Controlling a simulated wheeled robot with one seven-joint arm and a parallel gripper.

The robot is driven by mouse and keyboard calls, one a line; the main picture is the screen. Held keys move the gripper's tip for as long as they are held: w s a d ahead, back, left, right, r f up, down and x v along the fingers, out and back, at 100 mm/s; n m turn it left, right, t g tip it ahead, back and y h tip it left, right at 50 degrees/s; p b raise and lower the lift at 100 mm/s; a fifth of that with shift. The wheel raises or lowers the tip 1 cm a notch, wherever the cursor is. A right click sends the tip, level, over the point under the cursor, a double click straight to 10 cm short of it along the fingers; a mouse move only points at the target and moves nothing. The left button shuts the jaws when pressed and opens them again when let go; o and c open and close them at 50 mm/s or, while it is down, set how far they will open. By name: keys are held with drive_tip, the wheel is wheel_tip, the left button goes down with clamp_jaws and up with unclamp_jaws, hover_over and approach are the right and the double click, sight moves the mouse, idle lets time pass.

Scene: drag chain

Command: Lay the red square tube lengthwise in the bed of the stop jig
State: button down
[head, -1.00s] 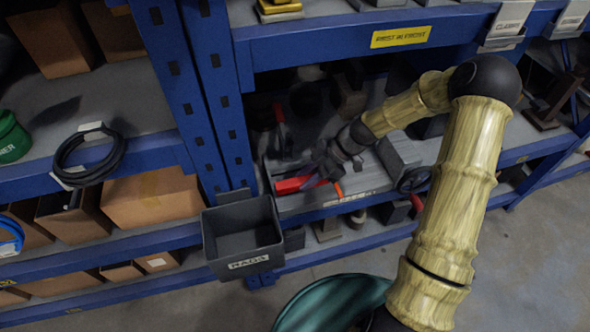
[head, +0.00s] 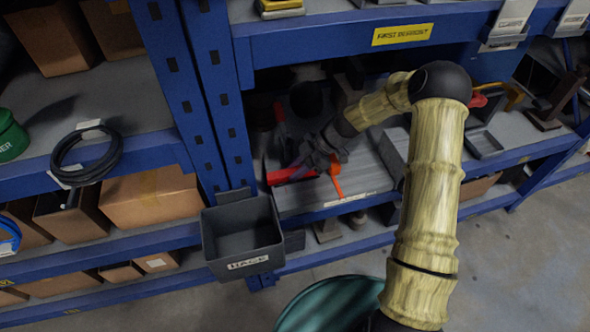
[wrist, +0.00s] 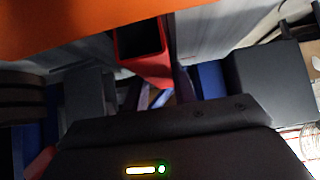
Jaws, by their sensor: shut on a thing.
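The red square tube (head: 292,175) is at the front left of the middle shelf, near the blue upright, in the head view. My gripper (head: 318,158) is shut on it, and the tube sticks out to the left. In the wrist view the tube's dark open end (wrist: 140,40) faces the camera, beyond my gripper's dark body. An orange part (head: 337,182) stands just right of my gripper and crosses the top of the wrist view, close to the lens. I cannot clearly pick out the stop jig's bed; whether the tube touches anything below is hidden.
A grey open bin (head: 243,240) hangs at the shelf front, below and left of the tube. A grey block (head: 393,152) stands right of my gripper, beside my arm. The blue shelf beam (head: 345,50) runs overhead.

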drive_tip(key=c, duration=1.1)
unclamp_jaws()
drive_tip(key=shift+a, duration=0.1)
drive_tip(key=p+v, duration=0.1)
drive_tip(key=v, duration=1.1)
drive_tip(key=shift+p, duration=0.35)
drive_tip(key=shift+f, duration=0.1)
